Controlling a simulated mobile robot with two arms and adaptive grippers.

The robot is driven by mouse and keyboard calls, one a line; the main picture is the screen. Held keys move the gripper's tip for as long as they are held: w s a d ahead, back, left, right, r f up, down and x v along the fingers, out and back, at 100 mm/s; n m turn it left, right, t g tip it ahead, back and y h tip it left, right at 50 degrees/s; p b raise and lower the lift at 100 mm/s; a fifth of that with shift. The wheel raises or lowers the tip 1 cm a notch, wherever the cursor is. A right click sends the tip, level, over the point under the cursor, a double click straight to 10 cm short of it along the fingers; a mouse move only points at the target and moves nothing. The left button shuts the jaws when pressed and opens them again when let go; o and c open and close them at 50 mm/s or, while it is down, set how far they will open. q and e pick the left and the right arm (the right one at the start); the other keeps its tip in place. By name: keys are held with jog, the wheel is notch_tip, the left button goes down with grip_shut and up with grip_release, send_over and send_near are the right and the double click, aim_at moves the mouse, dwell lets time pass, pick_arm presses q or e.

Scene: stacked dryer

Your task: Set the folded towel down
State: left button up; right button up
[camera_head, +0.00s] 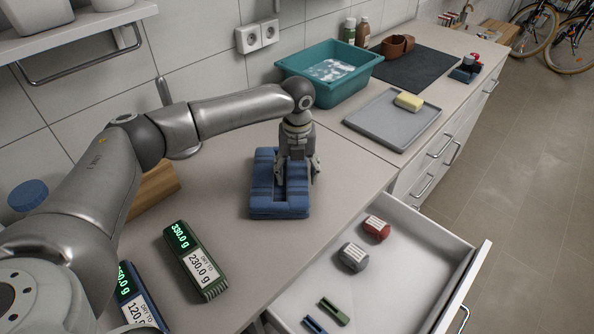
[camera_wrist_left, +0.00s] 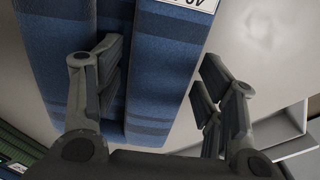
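The blue folded towel (camera_head: 265,200) lies flat on the counter, left of the open drawer. It has a lengthwise channel between two thick folds. My left gripper (camera_head: 300,178) points down over the towel's right part. In the left wrist view its fingers (camera_wrist_left: 155,75) are spread to either side of one blue fold (camera_wrist_left: 170,65). One finger is over the channel, the other is just beyond the towel's right edge with a thin gap. A white label shows at the top edge there. My right gripper is in neither view.
An open white drawer (camera_head: 395,275) holds a red and a grey labelled roll plus small green and blue pieces. Two labelled digital displays (camera_head: 195,260) stand left. A teal basin (camera_head: 325,85), grey tray (camera_head: 390,118) with yellow sponge and dark mat are behind.

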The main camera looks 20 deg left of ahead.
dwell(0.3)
pick_arm(q)
jog(key=shift+r, duration=0.3)
notch_tip(320, 180, up, 12)
jog(key=b, duration=0.2)
jog(key=shift+f, duration=0.15)
